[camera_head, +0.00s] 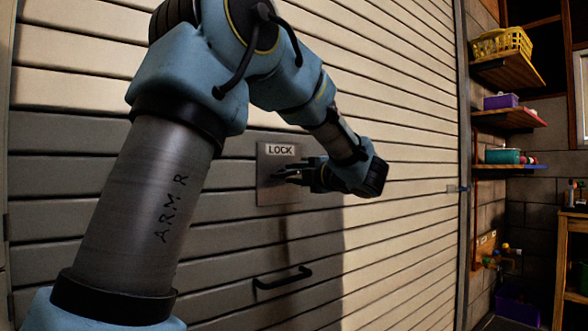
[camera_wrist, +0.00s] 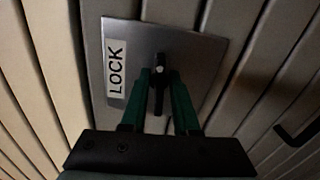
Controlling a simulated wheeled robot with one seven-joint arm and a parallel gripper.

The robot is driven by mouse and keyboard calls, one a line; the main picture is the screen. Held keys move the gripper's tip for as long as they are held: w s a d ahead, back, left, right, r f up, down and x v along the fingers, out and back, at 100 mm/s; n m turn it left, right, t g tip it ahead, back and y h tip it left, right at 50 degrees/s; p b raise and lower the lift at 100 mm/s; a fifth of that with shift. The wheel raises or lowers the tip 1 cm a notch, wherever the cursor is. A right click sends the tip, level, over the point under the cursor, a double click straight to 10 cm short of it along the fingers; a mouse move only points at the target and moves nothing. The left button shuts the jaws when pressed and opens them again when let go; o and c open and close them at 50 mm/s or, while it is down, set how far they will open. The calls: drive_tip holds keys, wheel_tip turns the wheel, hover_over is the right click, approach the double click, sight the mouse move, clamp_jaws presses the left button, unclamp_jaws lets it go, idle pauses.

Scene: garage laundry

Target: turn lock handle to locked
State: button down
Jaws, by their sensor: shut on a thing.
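The lock plate (camera_head: 279,190) is a grey metal square with a white "LOCK" label (camera_head: 280,150) along its top, set on the slatted garage door. In the wrist view the plate (camera_wrist: 205,58) fills the upper middle and its label (camera_wrist: 115,60) is at the left. A dark lock handle (camera_wrist: 159,90) stands out from the plate's middle. My gripper (camera_wrist: 165,80) has green fingers on both sides of the handle and is shut on it. In the head view my gripper (camera_head: 290,175) reaches the plate from the right. The fingers partly hide the handle, and I cannot read its exact angle there.
A black pull handle (camera_head: 283,278) is on the door below the plate. Shelves at the right hold a yellow basket (camera_head: 501,44), a purple box (camera_head: 501,101) and a teal container (camera_head: 503,156). A wooden rack (camera_head: 570,260) stands at the right edge.

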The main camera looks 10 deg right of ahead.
drive_tip(key=shift+a+f+m, duration=0.1)
drive_tip(key=shift+f+m, duration=0.15)
drive_tip(key=shift+m, duration=0.25)
drive_tip(key=c, duration=0.9)
unclamp_jaws()
drive_tip(key=shift+r, duration=0.1)
drive_tip(key=shift+s, duration=0.1)
drive_tip(key=shift+s+d, duration=0.2)
drive_tip(key=v, duration=1)
drive_tip(key=shift+s, duration=0.1)
